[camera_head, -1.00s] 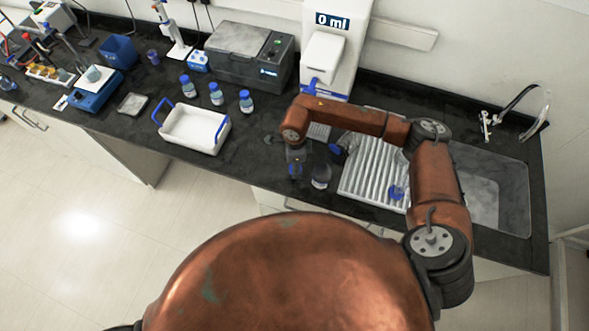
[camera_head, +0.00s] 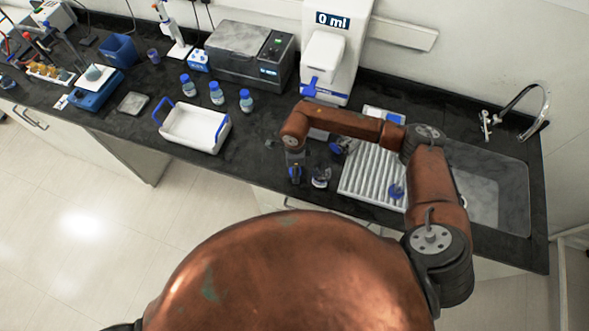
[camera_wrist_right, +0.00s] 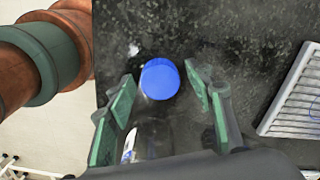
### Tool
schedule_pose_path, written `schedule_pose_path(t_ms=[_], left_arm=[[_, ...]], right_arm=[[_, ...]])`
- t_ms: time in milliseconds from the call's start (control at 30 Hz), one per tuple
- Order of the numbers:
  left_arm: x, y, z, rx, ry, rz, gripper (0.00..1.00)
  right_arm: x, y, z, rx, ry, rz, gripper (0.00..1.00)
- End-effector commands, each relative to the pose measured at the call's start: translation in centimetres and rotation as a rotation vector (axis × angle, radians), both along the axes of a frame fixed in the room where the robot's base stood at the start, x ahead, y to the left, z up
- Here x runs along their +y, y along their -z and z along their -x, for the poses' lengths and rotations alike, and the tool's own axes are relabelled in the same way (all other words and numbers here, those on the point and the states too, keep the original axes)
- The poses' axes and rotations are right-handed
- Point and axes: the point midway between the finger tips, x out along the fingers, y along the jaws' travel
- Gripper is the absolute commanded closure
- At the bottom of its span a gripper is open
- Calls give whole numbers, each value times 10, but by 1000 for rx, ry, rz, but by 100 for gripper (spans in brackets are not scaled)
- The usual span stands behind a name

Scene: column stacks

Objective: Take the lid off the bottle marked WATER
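In the right wrist view a round blue lid (camera_wrist_right: 160,79) sits between the fingertips of my right gripper (camera_wrist_right: 159,76). The fingers are spread, with gaps on both sides of the lid. A clear bottle shape (camera_wrist_right: 152,140) with a small whitish mark shows between the fingers nearer the palm; no lettering is readable. In the head view my right gripper (camera_head: 295,174) points down at the counter's front, close to a clear glass vessel (camera_head: 320,178). My left gripper is out of view. I cannot tell which bottle is marked WATER.
Several blue-lidded bottles (camera_head: 217,93) stand behind a white tray (camera_head: 190,150) with blue handles. A ribbed draining rack (camera_head: 365,180) and a sink (camera_head: 490,195) lie to the right. A white dispenser reading 0 ml (camera_head: 325,60) stands behind.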

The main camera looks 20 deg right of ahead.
Motion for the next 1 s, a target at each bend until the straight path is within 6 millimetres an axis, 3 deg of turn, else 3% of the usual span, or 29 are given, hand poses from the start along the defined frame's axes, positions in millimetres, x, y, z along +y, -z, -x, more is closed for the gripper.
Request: schedule_pose_path(t_ms=[367,800,1000], left_arm=[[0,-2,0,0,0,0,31],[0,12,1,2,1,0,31],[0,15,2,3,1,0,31]], right_arm=[[0,-11,-1,-3,0,0,52],[0,-98,-1,-3,-1,0,52],[0,-119,0,-1,0,1,52]])
